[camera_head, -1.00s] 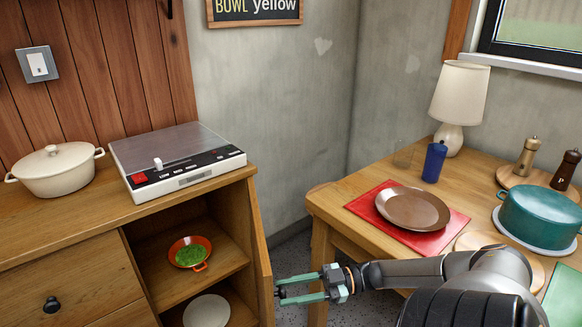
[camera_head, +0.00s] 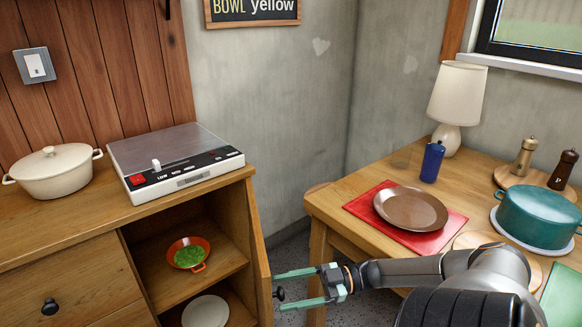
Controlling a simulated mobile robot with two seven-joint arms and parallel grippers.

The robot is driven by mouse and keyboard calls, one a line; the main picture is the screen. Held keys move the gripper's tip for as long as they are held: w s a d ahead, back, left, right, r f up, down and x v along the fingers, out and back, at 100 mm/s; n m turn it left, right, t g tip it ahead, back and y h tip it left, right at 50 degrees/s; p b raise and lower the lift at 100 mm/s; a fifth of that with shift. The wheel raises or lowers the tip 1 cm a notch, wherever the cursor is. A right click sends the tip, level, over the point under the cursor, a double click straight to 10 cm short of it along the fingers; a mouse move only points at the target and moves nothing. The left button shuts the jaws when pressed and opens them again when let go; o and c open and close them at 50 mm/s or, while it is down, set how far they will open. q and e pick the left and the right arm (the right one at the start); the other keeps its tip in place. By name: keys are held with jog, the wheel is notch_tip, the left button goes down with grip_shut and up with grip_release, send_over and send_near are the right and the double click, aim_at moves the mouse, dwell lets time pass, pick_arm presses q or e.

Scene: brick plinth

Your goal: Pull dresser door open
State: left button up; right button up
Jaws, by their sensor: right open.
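The wooden dresser (camera_head: 75,229) stands at the left. Its door (camera_head: 261,262) is swung open at the right side, seen nearly edge-on, and the shelves inside show. A small dark knob (camera_head: 279,293) sticks out from the door's outer face. My right gripper (camera_head: 278,289) is open, pointing left, with one green finger above the knob and one below it. I cannot tell whether the fingers touch the door. My left gripper is not in view.
An orange bowl with green food (camera_head: 187,254) and a white plate (camera_head: 206,312) are on the dresser's shelves. The wooden table (camera_head: 330,207) at the right lies close beside my right arm.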

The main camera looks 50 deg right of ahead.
pick_arm(q)
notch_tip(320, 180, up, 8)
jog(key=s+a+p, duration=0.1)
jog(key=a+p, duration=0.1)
jog(key=p, duration=0.9)
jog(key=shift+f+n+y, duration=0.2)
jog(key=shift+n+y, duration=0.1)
pick_arm(e)
jog(key=s+a+r, duration=0.9)
jog(key=a+r, duration=0.1)
jog(key=r, duration=0.2)
jog(key=shift+a+r, duration=0.3)
jog(key=shift+a, duration=0.05)
jog(key=shift+s, duration=0.1)
